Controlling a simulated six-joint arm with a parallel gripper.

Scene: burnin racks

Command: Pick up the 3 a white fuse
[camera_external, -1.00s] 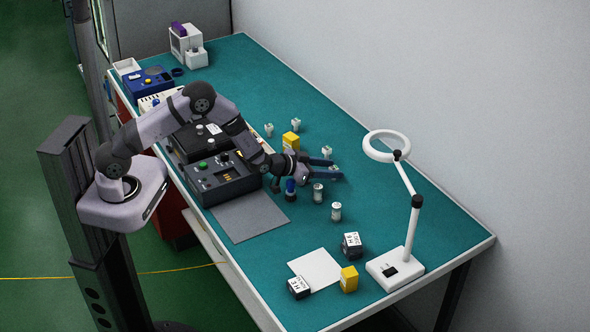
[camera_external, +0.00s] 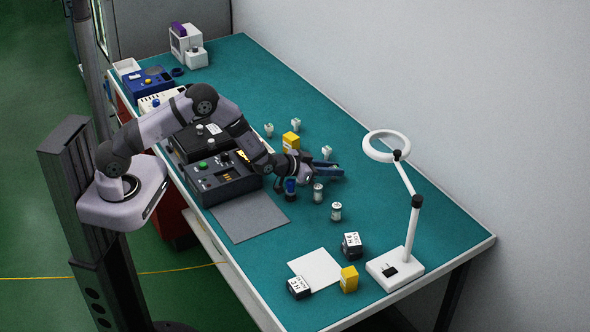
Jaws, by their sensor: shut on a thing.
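My gripper (camera_external: 337,172) is low over the teal table, right of the control box, with its blue fingers closed together. It is shut on a small white fuse, which is mostly hidden between the fingers. Another white fuse (camera_external: 327,152) stands just behind the fingers, apart from them. Two more small white fuses, a left one (camera_external: 269,129) and a right one (camera_external: 296,124), stand farther back. Two pale cylinders with dark bands, a nearer one (camera_external: 336,211) and a farther one (camera_external: 318,192), stand in front of the gripper.
A yellow block (camera_external: 290,141) stands behind my gripper, and a blue-and-black part (camera_external: 290,188) is close in front. The dark control box (camera_external: 222,178) is to the left. A magnifier lamp (camera_external: 412,230) stands front right. The table right of the gripper is clear.

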